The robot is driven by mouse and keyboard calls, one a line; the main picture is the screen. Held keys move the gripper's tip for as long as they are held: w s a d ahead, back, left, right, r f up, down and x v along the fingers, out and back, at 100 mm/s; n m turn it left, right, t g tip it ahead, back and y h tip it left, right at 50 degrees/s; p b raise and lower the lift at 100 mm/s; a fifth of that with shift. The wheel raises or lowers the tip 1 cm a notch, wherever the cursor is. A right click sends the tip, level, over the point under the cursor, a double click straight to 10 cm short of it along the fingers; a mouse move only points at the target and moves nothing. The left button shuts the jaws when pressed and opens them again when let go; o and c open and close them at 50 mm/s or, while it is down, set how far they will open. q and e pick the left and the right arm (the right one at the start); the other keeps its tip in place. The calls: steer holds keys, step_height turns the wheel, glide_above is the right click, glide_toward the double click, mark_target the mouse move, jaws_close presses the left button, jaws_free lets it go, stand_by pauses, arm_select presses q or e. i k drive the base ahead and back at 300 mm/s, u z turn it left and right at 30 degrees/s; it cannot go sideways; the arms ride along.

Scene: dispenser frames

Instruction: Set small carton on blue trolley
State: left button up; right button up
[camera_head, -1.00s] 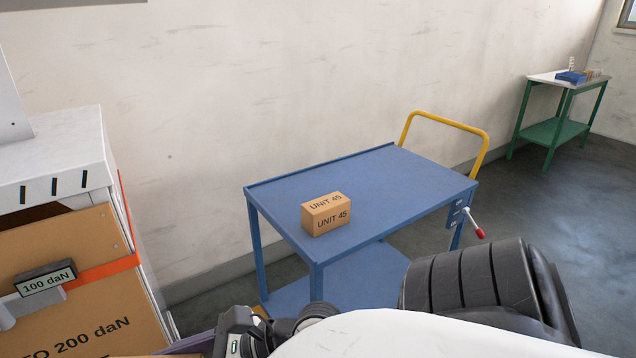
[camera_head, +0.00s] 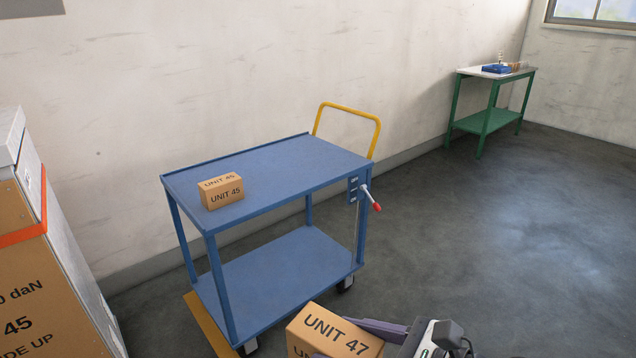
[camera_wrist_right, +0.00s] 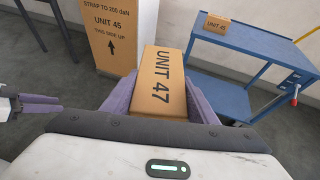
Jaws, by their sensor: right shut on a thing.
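A small carton marked UNIT 47 (camera_head: 332,333) is held in my right gripper (camera_head: 372,330), low at the bottom of the head view. In the right wrist view the same carton (camera_wrist_right: 163,85) sits between the two purple fingers of the gripper (camera_wrist_right: 160,98). The blue trolley (camera_head: 290,165) stands ahead, with a yellow push handle (camera_head: 349,108). Another carton marked UNIT 45 (camera_head: 222,193) rests on the left part of its top shelf. The held carton is in front of the trolley and apart from it.
A tall strapped carton stack (camera_head: 22,290) stands at the left. A red-tipped lever (camera_head: 371,198) juts from the trolley's right side. A green table (camera_head: 490,118) is at the back right. The trolley's lower shelf (camera_head: 280,275) is empty, and floor to the right is clear.

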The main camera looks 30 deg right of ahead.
mark_target(280, 176)
steer(key=z, duration=0.75)
steer(key=i, duration=0.9)
steer(key=z, duration=0.7)
steer(key=i, duration=1.55)
steer(key=u, duration=1.2)
steer(key=i, duration=0.65)
steer(key=u, duration=0.7)
